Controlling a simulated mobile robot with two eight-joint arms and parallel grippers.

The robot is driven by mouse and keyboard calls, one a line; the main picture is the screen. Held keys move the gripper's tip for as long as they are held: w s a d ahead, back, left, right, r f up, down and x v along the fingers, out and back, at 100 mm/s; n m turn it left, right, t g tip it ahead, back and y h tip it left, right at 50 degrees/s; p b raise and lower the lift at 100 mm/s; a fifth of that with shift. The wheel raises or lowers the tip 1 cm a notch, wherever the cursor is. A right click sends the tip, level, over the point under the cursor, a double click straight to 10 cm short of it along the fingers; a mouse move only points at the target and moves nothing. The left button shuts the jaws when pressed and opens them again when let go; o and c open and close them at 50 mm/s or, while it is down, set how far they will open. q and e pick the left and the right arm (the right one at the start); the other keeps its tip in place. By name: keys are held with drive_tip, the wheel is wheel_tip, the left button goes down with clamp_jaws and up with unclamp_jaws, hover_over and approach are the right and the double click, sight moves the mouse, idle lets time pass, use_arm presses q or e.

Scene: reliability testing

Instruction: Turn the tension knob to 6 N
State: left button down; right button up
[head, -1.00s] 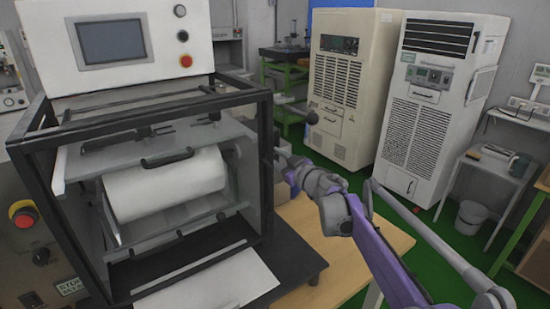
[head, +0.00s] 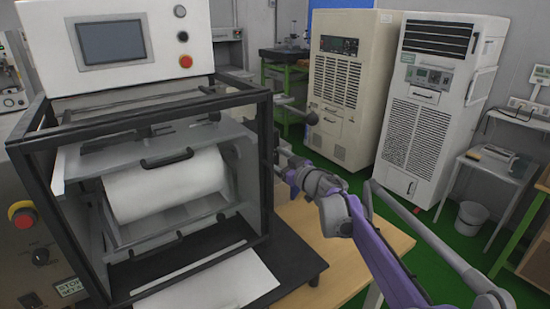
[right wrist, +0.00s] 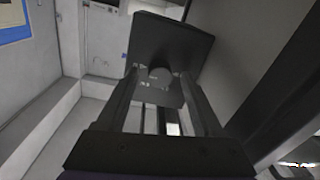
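A round dark grey knob (right wrist: 160,76) shows in the right wrist view, in front of a dark bracket plate (right wrist: 172,42). I take it for the tension knob; no scale or number is readable. My right gripper (right wrist: 162,80) has its two fingers apart, one on each side of the knob, with small gaps seeming to show. Contact is not clear. In the head view my right arm reaches to the right side of the black-framed machine (head: 265,150), where its fingertips and the knob are hidden or too small to tell. My left gripper is not in view.
A white roll (head: 165,187) sits inside the machine frame. A wooden table (head: 345,250) lies below my right arm. Two tall cabinets (head: 345,90) stand behind.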

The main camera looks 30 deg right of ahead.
drive_tip(key=s+d, duration=0.1)
drive_tip(key=s, duration=0.9)
drive_tip(key=shift+s+d, duration=0.15)
drive_tip(key=shift+s, duration=0.2)
drive_tip(key=s+a+f+m+g+p, duration=0.1)
drive_tip(key=s+a+f+g, duration=0.3)
drive_tip(key=s, duration=0.5)
drive_tip(key=s+a+f+m+g+h+p, duration=0.1)
drive_tip(key=s+a+f+g+p, duration=0.3)
drive_tip(key=s+a+f, duration=0.5)
drive_tip(key=s+a+f+m+g+h+p, duration=0.1)
drive_tip(key=s+a+f+g+p, duration=0.1)
drive_tip(key=s+a+f+g, duration=0.2)
drive_tip(key=s+a+f, duration=0.2)
drive_tip(key=s+a, duration=0.2)
drive_tip(key=s, duration=0.1)
drive_tip(key=shift+s+a+f+m, duration=0.25)
drive_tip(key=shift+a+m, duration=0.05)
drive_tip(key=shift+a, duration=0.05)
